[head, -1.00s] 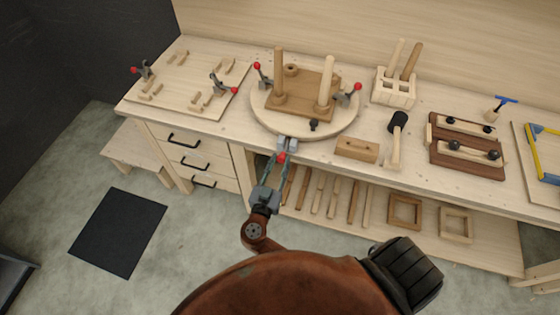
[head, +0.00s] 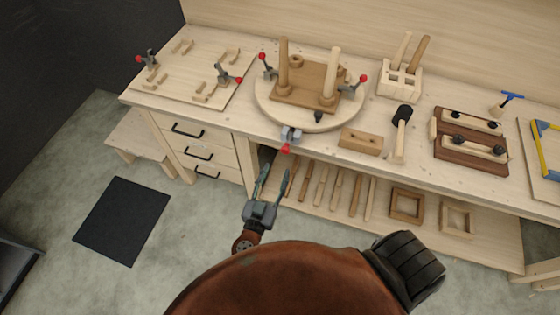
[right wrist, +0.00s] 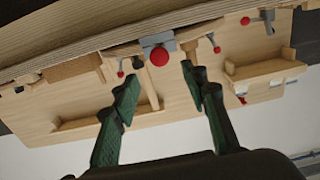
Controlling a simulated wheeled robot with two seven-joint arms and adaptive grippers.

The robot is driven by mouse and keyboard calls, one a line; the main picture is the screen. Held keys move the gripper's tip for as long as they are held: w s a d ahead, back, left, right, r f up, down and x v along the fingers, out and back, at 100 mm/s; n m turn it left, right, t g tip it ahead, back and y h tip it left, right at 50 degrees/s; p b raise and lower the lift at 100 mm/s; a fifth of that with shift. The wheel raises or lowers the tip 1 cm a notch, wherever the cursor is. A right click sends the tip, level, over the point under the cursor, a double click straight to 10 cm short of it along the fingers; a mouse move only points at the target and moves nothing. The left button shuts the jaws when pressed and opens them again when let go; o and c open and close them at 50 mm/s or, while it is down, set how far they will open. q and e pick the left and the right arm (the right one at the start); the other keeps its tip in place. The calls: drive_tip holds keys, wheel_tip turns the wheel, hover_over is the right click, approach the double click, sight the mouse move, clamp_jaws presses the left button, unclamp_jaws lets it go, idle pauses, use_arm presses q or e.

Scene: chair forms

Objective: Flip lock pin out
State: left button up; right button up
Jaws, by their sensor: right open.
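The lock pin's red ball knob (head: 286,149) sticks out toward me from a grey metal block (head: 290,134) at the bench's front edge, below the round turntable (head: 268,115). In the right wrist view the red knob (right wrist: 159,57) shows in front of the grey block (right wrist: 157,38). My right gripper (head: 275,172) is open and empty, a little below and in front of the knob, apart from it. In the right wrist view the gripper's (right wrist: 157,80) two green fingers stand wide on either side below the knob. My left gripper is not in view.
The turntable carries a brown board (head: 305,84) with two upright pegs and red-tipped clamps. A wooden block (head: 360,141) and a mallet (head: 401,125) lie to the right on the bench. Drawers (head: 198,152) are at left; a lower shelf (head: 380,212) holds several sticks.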

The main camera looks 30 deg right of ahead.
drive_tip(key=v, duration=0.3)
drive_tip(key=shift+s+a, duration=0.25)
drive_tip(key=shift+f, duration=0.1)
wheel_tip(320, 180, down, 34)
drive_tip(key=d+n+g+y, duration=0.2)
drive_tip(key=n+g+y, duration=0.2)
drive_tip(key=n+y, duration=0.45)
drive_tip(key=s+d+f+n+g+y, duration=0.1)
drive_tip(key=s+d+f+n+g, duration=0.1)
drive_tip(key=s+f, duration=0.65)
drive_tip(key=s+d+f+n+g+y, duration=0.15)
drive_tip(key=s+f, duration=0.35)
drive_tip(key=f, duration=0.6)
drive_tip(key=s+d+f+g+y, duration=0.1)
drive_tip(key=s+f, duration=0.3)
drive_tip(key=s, duration=0.5)
drive_tip(key=s+d+f+g, duration=0.1)
drive_tip(key=s+d+f, duration=0.3)
drive_tip(key=s, duration=0.5)
drive_tip(key=s+d+f+g+y, duration=0.1)
drive_tip(key=s+d+f, duration=0.2)
drive_tip(key=s, duration=0.6)
drive_tip(key=shift+s+f+m+y, duration=0.3)
drive_tip(key=shift+s+f+m, duration=0.1)
drive_tip(key=shift+f, duration=0.15)
